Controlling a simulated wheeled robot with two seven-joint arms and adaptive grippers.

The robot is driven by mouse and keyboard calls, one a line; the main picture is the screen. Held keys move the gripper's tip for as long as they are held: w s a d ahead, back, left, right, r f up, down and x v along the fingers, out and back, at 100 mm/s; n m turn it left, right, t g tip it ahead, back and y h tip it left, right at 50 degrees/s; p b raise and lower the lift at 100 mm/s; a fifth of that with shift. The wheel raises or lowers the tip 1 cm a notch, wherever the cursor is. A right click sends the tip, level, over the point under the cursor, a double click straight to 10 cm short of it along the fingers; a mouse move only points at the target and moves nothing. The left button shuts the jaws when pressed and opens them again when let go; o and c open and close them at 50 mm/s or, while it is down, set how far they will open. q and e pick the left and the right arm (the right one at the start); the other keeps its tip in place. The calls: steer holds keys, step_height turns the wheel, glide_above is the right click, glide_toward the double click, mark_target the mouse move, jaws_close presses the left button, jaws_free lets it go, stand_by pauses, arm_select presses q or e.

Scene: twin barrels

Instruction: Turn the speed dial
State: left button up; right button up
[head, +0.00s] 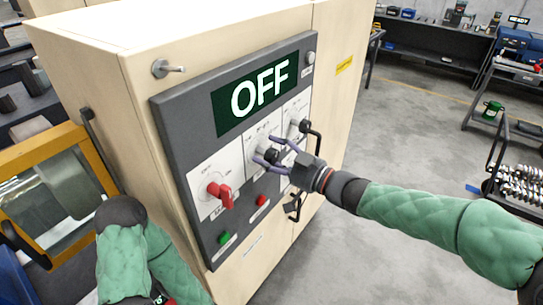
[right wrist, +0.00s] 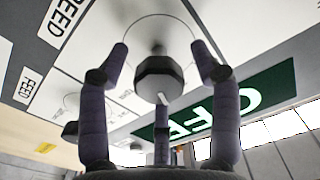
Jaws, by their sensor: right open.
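The control panel (head: 190,135) is dark grey with a lit display reading OFF. The speed dial (head: 268,153) is a dark knob on the middle white plate, partly hidden by my right gripper (head: 266,149). In the right wrist view this faceted knob (right wrist: 158,78) sits between the spread fingers of my right gripper (right wrist: 160,62), by a label of which "PEED" shows. The fingers are open around it with visible gaps at the sides; whether any fingertip touches the panel I cannot tell. My left arm is at the lower left, its gripper out of sight.
A red rotary switch (head: 218,193) is left of the dial, and another dark dial (head: 298,125) is to its right. Green (head: 223,238) and red (head: 261,200) buttons sit below. A black handle (head: 315,140) stands out at the cabinet's right. Open floor lies right of the cabinet.

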steer(key=shift+c, duration=0.3)
steer(key=c, duration=1.1)
steer(key=shift+n, duration=0.3)
steer(key=n+b, duration=0.2)
steer(key=n, duration=0.2)
steer(key=n+b, duration=0.2)
steer(key=n, duration=0.3)
steer(key=shift+r+n, duration=0.1)
steer(key=shift+n, duration=0.3)
